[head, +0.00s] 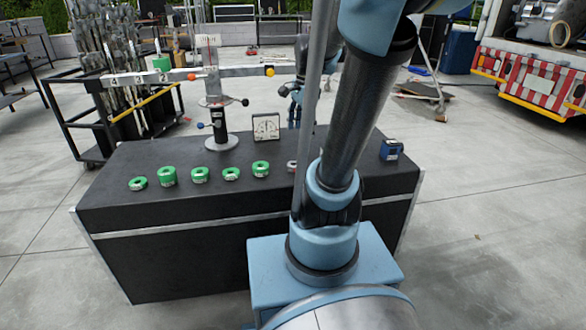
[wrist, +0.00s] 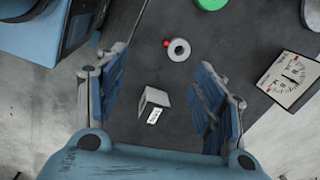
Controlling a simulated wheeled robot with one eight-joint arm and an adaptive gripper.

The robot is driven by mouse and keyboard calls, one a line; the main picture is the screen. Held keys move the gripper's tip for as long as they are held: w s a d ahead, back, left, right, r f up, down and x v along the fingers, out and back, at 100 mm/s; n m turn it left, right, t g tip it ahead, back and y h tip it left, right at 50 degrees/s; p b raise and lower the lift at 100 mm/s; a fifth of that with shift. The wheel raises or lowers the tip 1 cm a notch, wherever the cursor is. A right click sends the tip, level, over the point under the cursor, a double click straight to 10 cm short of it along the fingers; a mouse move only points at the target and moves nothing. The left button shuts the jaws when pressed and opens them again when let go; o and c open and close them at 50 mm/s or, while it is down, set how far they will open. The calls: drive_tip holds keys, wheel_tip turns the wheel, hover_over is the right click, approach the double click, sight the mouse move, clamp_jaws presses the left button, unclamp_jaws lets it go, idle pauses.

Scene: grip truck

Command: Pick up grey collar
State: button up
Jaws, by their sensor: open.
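The grey collar (wrist: 179,50) lies flat on the dark bench top in the wrist view. It is a small pale ring with a dark hole and a red knob on its side. In the head view a small sliver of it (head: 292,165) shows beside my arm, which hides the rest. My gripper (wrist: 164,62) is open and empty in the wrist view. Its two blue-padded fingers stand wide apart, and the collar shows just beyond their tips, slightly right of centre.
A small grey labelled block (wrist: 153,103) shows between the fingers. A dial gauge (wrist: 290,80) is at right, a green collar (wrist: 210,3) at the top edge. Several green collars line the bench (head: 190,222) at left. A post stand (head: 221,142) rises behind; a blue box (head: 391,150) is at right.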

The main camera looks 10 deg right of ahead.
drive_tip(key=w+r+m, duration=0.1)
drive_tip(key=w+m, duration=0.4)
hover_over(293, 166)
drive_tip(key=w, duration=0.1)
drive_tip(key=shift+g, duration=0.3)
drive_tip(key=f, duration=0.8)
drive_tip(key=d+f, duration=0.1)
drive_tip(key=f, duration=0.3)
drive_tip(key=shift+w, duration=0.1)
drive_tip(key=shift+w+a+f, duration=0.1)
drive_tip(key=shift+f, duration=1.2)
drive_tip(key=shift+w+a+f, duration=0.1)
drive_tip(key=shift+f, duration=1.2)
drive_tip(key=c, duration=0.8)
